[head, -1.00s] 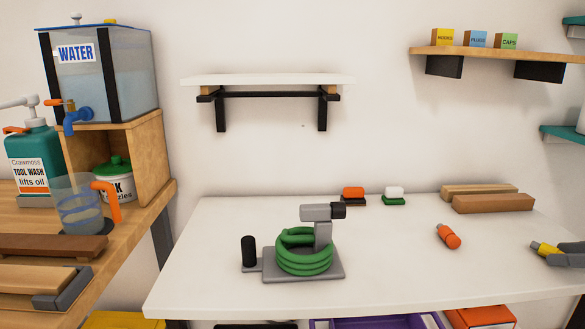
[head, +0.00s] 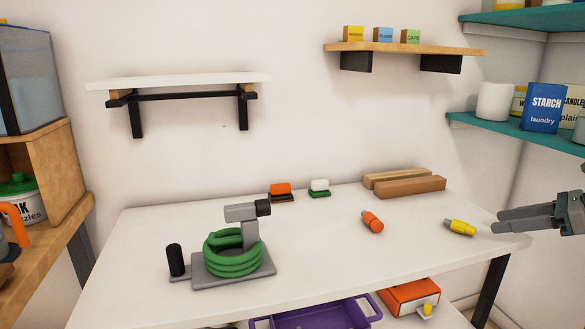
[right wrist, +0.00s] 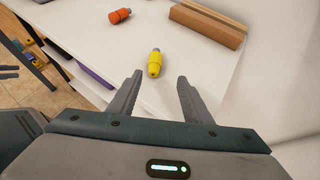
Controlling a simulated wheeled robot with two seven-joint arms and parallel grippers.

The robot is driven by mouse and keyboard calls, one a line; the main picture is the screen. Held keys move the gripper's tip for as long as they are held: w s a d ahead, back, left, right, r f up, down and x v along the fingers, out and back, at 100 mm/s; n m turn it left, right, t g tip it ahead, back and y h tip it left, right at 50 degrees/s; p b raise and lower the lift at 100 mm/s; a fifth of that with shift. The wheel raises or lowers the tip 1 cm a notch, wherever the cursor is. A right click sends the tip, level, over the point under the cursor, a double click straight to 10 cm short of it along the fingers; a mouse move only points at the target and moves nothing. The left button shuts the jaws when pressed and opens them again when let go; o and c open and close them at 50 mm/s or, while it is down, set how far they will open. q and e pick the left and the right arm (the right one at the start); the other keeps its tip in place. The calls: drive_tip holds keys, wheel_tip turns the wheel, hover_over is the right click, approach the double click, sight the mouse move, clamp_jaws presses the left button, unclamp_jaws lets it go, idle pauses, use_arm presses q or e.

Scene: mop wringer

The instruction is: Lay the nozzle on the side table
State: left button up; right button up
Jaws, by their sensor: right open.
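A yellow nozzle (head: 460,228) with a grey end lies on its side on the white table (head: 320,250), near the table's right end. In the right wrist view the yellow nozzle (right wrist: 154,63) lies beyond my fingertips. My right gripper (head: 497,222) is open and empty, just right of the nozzle and apart from it. Its two spread fingers also show in the right wrist view (right wrist: 159,80). An orange nozzle (head: 372,221) with a grey end lies further left on the same table. My left gripper is not seen.
A green hose reel (head: 232,257) stands at the table's left. A purple crate (head: 318,315) and an orange box (head: 409,296) are below. Teal shelves (head: 525,130) hang at the right. The table's middle front is clear.

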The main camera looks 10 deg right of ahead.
drive_tip(key=v, duration=1)
